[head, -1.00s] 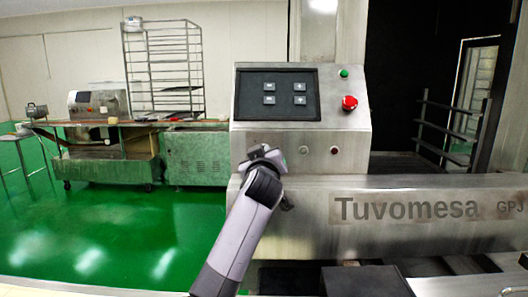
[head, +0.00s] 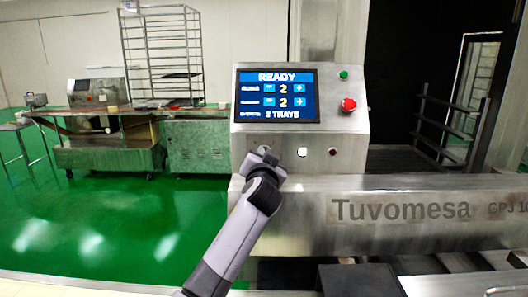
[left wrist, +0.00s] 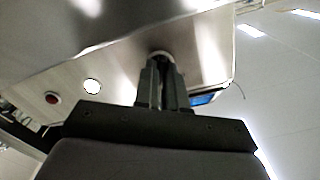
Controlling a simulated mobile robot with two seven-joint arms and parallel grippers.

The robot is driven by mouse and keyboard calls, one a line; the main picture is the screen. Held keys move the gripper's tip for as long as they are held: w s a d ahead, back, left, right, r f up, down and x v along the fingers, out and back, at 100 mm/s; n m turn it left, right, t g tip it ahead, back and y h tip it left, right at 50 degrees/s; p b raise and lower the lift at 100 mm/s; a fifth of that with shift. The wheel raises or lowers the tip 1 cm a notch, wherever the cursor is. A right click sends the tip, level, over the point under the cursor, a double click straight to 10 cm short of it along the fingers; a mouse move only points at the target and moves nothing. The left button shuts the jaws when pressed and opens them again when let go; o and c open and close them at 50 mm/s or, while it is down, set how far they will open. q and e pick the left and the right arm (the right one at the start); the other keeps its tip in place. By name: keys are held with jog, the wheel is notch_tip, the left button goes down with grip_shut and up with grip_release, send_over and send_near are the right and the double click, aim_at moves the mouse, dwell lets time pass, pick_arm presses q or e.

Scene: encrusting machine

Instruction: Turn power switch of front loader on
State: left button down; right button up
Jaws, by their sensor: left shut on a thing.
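The front loader's control box (head: 245,140) stands at the centre of the head view. Its screen (head: 276,95) is lit blue and reads READY, with 2 TRAYS below. My left gripper (head: 264,154) is at the lower left of the box's face. In the left wrist view, its fingers (left wrist: 162,75) are shut on a round power switch knob (left wrist: 160,56) on the metal panel. My arm and gripper hide the knob in the head view. The right gripper is not in view.
A white lit lamp (head: 302,152) and a dark red button (head: 333,152) sit right of my gripper. A red emergency button (head: 349,105) and a green button (head: 344,75) are higher up. The metal ledge (head: 400,215) marked Tuvomesa runs below.

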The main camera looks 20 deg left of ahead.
pick_arm(q)
jog(key=shift+f+m+p, duration=0.1)
jog(key=shift+m+p, duration=0.6)
jog(key=shift+m, duration=0.8)
jog(key=c, duration=1.2)
grip_release()
jog(key=shift+s, duration=0.1)
jog(key=shift+b+v, duration=0.3)
jog(key=shift+v, duration=3.25)
